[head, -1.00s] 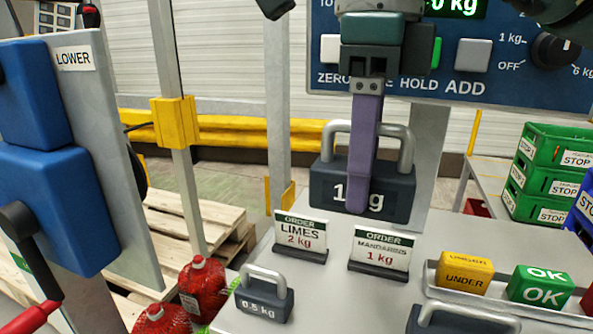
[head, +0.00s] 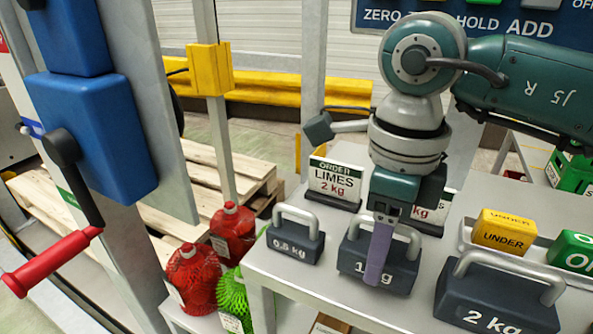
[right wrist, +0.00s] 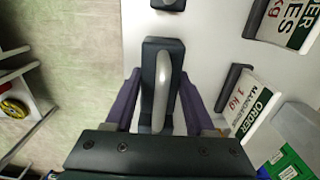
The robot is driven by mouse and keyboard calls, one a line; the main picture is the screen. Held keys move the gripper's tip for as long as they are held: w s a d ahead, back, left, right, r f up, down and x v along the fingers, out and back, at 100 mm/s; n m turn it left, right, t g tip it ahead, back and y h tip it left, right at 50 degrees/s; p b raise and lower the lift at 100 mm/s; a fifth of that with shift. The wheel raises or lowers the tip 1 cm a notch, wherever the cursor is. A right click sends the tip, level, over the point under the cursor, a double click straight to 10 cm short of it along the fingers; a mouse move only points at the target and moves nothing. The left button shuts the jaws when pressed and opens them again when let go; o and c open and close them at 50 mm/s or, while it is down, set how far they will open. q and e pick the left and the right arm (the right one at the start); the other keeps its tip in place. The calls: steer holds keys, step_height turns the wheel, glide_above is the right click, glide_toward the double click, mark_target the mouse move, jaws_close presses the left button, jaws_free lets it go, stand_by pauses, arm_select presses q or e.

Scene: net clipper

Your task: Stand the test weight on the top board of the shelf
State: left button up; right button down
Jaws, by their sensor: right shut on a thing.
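The dark 1 kg test weight (head: 398,265) with a grey bar handle is upright at the grey top board (head: 285,272), between a 0.5 kg weight (head: 296,240) and a 2 kg weight (head: 497,300). My right gripper (head: 376,256) points down and is shut on the 1 kg weight; one purple finger covers part of its label. In the right wrist view the weight (right wrist: 153,60) sits between both purple fingers. I cannot tell whether its base touches the board. My left gripper is not in view.
Behind stand a limes order card (head: 335,183) and a second card partly hidden by my arm. A yellow UNDER block (head: 503,232) and a green OK block (head: 575,255) are at right. Red net bags (head: 193,275) and a blue unit with a red-handled crank (head: 52,262) are at left.

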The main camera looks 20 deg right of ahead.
steer(key=shift+f, duration=0.55)
steer(key=shift+f, duration=0.15)
steer(key=shift+c, duration=1.2)
jaws_free()
step_height(320, 180, up, 12)
steer(key=shift+r, duration=0.15)
